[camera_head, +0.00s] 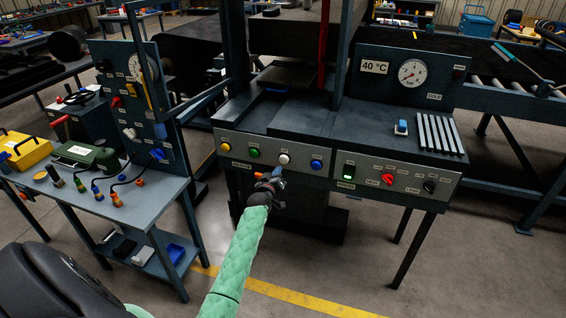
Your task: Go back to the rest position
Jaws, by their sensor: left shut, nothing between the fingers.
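My left arm, in a green quilted sleeve, reaches up from the bottom of the head view. Its gripper (270,178) is shut and empty, close in front of the press's button panel (268,154). It is just below the white button (284,159) and left of the blue button (316,165). I cannot tell whether the fingertips touch the panel. The yellow button (225,147) and green button (254,153) are further left. My right gripper is not in view.
A second panel (380,180) carries a lit green switch, a red knob and a black knob. A dial gauge (411,72) reads beside a "40 °C" sign (374,66). A side table (150,205) with cables and a yellow case (24,151) stands left. The floor (330,265) in front is clear.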

